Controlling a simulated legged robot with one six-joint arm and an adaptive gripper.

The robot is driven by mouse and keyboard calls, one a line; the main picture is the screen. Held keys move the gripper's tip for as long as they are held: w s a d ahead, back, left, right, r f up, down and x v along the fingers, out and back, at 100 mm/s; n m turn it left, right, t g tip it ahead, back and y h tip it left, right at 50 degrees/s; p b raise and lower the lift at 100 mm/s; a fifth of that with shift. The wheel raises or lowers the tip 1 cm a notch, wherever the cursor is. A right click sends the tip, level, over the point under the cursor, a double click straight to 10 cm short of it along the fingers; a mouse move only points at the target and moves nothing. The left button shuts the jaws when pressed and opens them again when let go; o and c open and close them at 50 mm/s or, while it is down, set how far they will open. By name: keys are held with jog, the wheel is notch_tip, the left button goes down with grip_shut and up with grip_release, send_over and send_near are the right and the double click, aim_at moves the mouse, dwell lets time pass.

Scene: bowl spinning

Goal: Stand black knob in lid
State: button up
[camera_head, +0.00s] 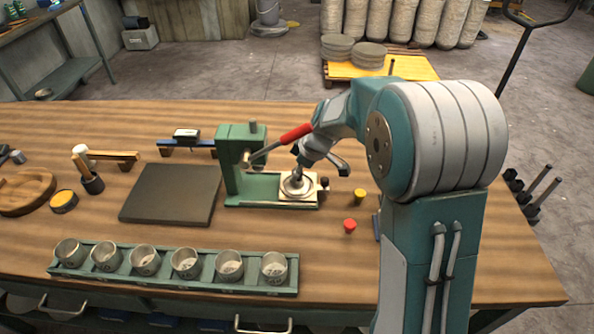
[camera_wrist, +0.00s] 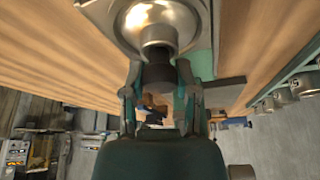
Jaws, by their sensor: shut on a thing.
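In the wrist view, the black knob (camera_wrist: 158,76) sits between the two fingers of my gripper (camera_wrist: 158,70), which are shut on it. A shiny round metal lid (camera_wrist: 176,32) lies right beyond the knob and overlaps it in the picture. In the head view, my gripper (camera_head: 298,169) points down over the middle of the lid (camera_head: 297,189), which rests on a pale plate at the right end of the green press (camera_head: 238,160). The knob is mostly hidden there. I cannot tell whether it touches the lid or is seated in it.
A red lever handle (camera_head: 296,134) rises close to my wrist. A yellow knob (camera_head: 360,195) and a red knob (camera_head: 349,226) stand to the right. A rack (camera_head: 160,279) of several metal cups runs along the front. A dark mat (camera_head: 170,192) lies left of the press.

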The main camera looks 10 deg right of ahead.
jog(key=o, duration=0.9)
jog(key=o, duration=0.3)
jog(key=shift+r, duration=4)
